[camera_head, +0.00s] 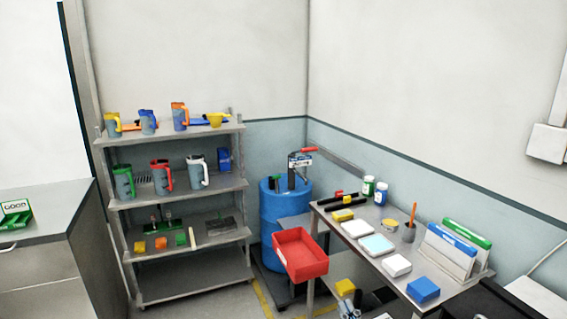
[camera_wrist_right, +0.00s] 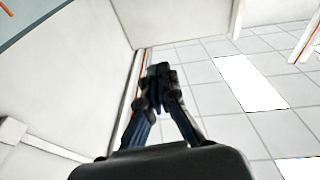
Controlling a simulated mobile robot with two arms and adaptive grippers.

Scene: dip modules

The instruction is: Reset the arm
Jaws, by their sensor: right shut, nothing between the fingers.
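My right gripper (camera_wrist_right: 160,72) shows in the right wrist view, its dark fingers together at the tips and nothing between them. It is apart from any object there, against a tiled white surface with bright panels. In the head view I cannot clearly make out the right gripper; a dark shape stands at the bottom right edge.
A grey shelf (camera_head: 190,203) with mugs stands left of a blue drum (camera_head: 285,222). A red bin (camera_head: 300,254) is at the left edge of the grey table (camera_head: 385,268), which carries boxes, jars and binders (camera_head: 452,248). A grey cabinet (camera_head: 45,245) stands at far left.

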